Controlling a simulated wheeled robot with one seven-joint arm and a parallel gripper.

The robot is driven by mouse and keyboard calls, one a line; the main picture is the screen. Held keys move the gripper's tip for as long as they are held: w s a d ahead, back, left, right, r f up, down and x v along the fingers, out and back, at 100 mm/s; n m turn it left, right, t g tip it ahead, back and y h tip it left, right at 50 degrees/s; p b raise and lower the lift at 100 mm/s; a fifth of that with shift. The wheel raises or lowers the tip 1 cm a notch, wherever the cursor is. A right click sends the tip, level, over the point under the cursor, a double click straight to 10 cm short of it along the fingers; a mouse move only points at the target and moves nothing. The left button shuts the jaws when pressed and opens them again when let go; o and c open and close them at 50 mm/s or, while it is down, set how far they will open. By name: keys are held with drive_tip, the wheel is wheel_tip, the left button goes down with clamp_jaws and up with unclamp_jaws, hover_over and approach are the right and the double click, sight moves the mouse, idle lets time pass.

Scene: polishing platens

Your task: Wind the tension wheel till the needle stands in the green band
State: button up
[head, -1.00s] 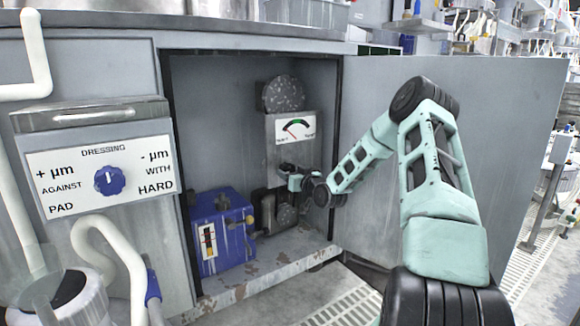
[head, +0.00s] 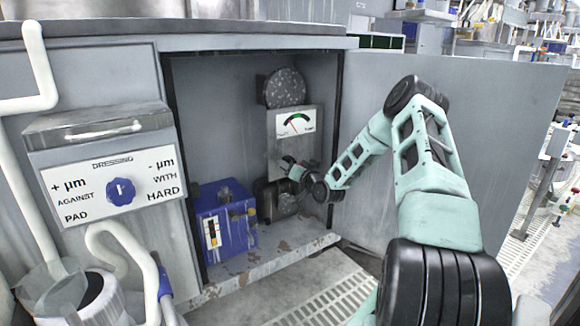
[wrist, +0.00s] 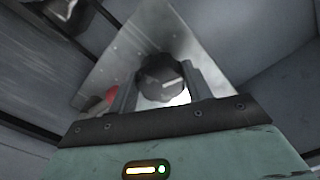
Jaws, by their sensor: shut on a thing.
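The gauge (head: 296,122) is a white dial on a grey plate inside the open cabinet. Its thin needle leans up and to the left, near the left end of the green band; I cannot tell whether it is inside. My gripper (head: 290,171) is below the gauge, shut on a dark, faceted knob. In the wrist view, this knob, which I take for the tension wheel (wrist: 162,78), sits between the two fingers of my gripper (wrist: 160,88). In the head view my gripper mostly hides it.
A dark speckled disc (head: 286,88) is above the gauge. A blue box (head: 226,222) stands on the cabinet floor, left of my gripper. The open door (head: 510,130) is to the right, behind my arm. A dressing panel with a blue knob (head: 121,191) is at left.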

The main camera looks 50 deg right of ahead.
drive_tip(key=shift+f, duration=0.1)
drive_tip(key=o, duration=1)
drive_tip(key=shift+c, duration=0.2)
drive_tip(key=shift+s, duration=0.1)
drive_tip(key=p+v, duration=0.5)
drive_tip(key=v, duration=1.2)
drive_tip(key=shift+s+p, duration=0.15)
drive_tip(key=shift+p, duration=0.15)
